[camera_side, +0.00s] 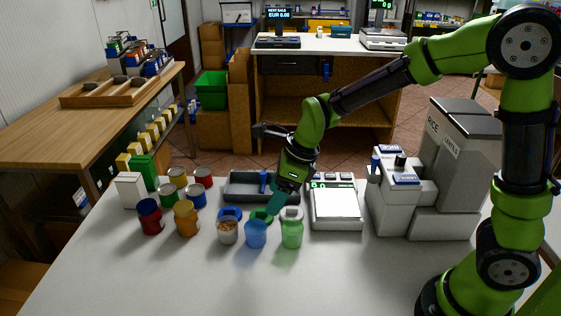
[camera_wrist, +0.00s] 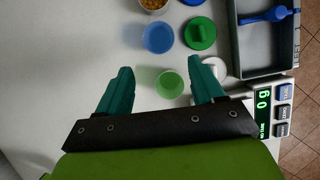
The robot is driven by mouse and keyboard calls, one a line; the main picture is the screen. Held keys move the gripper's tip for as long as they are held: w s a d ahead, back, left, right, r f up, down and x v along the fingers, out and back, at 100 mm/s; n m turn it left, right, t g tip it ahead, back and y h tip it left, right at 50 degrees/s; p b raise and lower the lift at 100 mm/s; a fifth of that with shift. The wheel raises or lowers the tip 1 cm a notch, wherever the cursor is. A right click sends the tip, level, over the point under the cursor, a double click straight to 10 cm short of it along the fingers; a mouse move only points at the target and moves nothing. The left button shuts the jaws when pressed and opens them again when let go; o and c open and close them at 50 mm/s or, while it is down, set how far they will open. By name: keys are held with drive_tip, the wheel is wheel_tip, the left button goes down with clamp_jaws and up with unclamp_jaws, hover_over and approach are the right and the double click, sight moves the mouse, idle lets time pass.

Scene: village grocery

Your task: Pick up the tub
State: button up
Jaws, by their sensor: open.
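Several tubs stand on the white counter. A translucent green tub (camera_side: 292,233) is at the right of the row; in the wrist view the green tub (camera_wrist: 170,84) shows between my fingers, nearer the right one. A translucent blue tub (camera_side: 256,235) stands beside it and lies ahead of my fingertips in the wrist view (camera_wrist: 158,38). A clear tub with brown contents (camera_side: 227,233) is further left. My gripper (camera_side: 277,204) is open, empty and pointing down above the row, and its teal fingers show apart in the wrist view (camera_wrist: 160,66).
A green lid (camera_wrist: 201,34), a blue lid (camera_side: 230,212) and a pale lid (camera_wrist: 215,68) lie behind the tubs. A grey tray (camera_side: 240,197) and a scale (camera_side: 336,208) stand further back. Jars and cans (camera_side: 186,218) are at the left. The front counter is clear.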

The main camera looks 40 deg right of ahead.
sight(256, 230)
drive_tip(key=x, duration=1.3)
drive_tip(key=shift+w+a, duration=0.15)
drive_tip(key=c, duration=0.7)
